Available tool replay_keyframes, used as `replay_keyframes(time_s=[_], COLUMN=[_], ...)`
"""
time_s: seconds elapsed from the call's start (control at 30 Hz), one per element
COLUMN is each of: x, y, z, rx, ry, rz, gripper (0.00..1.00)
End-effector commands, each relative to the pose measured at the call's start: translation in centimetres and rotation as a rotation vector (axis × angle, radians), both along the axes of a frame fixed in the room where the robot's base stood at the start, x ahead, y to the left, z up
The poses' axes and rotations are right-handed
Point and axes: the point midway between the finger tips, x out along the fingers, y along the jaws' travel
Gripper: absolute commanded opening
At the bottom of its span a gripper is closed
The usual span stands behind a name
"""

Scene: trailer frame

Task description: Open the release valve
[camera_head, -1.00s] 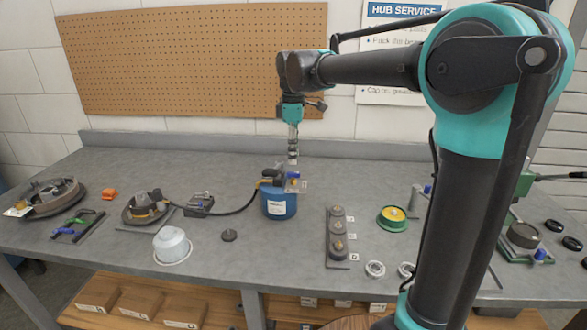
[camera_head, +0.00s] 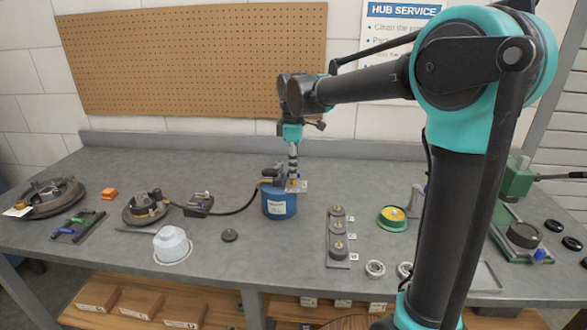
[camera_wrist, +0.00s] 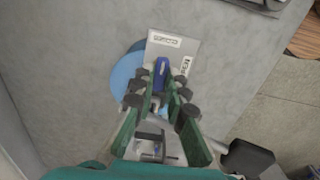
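A blue canister (camera_head: 279,206) with a white label stands on the workbench, with dark fittings and a hose on top. A tagged metal plate (camera_wrist: 185,50) and a blue lever (camera_wrist: 161,68) show at its top in the wrist view; I take the lever as the release valve. My gripper (camera_head: 293,176) points down right over the fittings. In the wrist view my gripper (camera_wrist: 160,93) has its green fingers apart, with the lever between or just beyond the tips. Contact cannot be made out. In the head view the gripper largely hides the lever.
A black hose (camera_head: 235,208) runs left from the canister to a small block (camera_head: 199,204). A white pot (camera_head: 171,243) and a dark disc (camera_head: 229,235) stand left in front. A rack of knobs (camera_head: 338,237) and a green dish (camera_head: 392,218) are to the right.

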Motion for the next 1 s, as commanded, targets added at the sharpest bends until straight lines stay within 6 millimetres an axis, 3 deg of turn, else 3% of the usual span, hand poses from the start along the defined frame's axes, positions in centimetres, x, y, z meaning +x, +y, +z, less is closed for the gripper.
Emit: replay_keyframes(time_s=[0.53,1.0], x=[0.01,0.02], y=[0.0,0.0], z=[0.02,0.03], rx=[0.0,0.0], ry=[0.0,0.0], rz=[-0.077,-0.47], gripper=[0.0,0.0])
